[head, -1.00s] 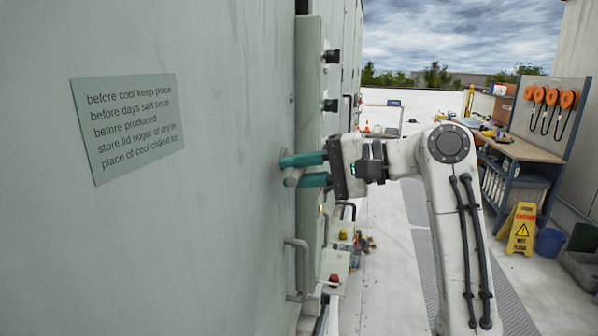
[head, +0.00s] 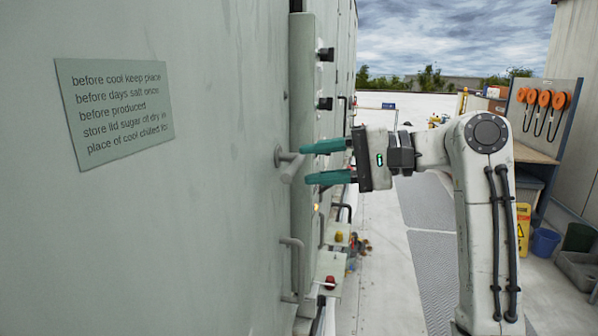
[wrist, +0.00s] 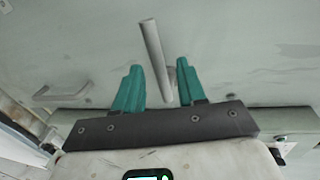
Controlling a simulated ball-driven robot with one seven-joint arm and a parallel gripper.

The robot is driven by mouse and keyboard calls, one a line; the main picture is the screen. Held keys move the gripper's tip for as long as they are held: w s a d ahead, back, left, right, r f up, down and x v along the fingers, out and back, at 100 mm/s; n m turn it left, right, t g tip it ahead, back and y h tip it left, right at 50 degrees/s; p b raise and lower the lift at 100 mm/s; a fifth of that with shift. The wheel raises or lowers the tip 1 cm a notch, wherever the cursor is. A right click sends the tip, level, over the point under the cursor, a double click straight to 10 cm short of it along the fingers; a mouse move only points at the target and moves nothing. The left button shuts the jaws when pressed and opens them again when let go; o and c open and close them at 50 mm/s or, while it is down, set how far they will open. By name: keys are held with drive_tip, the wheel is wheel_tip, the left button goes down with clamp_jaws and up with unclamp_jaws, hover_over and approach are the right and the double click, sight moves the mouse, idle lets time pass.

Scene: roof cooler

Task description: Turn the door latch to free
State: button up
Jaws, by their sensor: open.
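The door latch (head: 290,168) is a short grey bar on a round mount on the large grey-green door, left of my gripper in the head view. The bar slants there, its lower end to the left. My gripper (head: 304,164) has two teal fingers, spread apart and pointing at the door. Their tips are just right of the latch, and nothing is clamped between them. In the wrist view the latch bar (wrist: 153,52) runs nearly upright, leaning slightly, and appears between the fingers of my gripper (wrist: 159,65). I cannot tell whether either finger touches it.
A lettered sign (head: 115,108) is fixed on the door. A grey pull handle (head: 293,268) sticks out below the latch. Dark knobs (head: 325,54) and a red button box (head: 329,277) line the wall beyond. A workbench (head: 535,153) stands at the right. The floor between is largely clear.

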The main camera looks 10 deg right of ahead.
drive_tip(key=b+v, duration=0.1)
drive_tip(key=v, duration=0.5)
drive_tip(key=shift+d, duration=0.25)
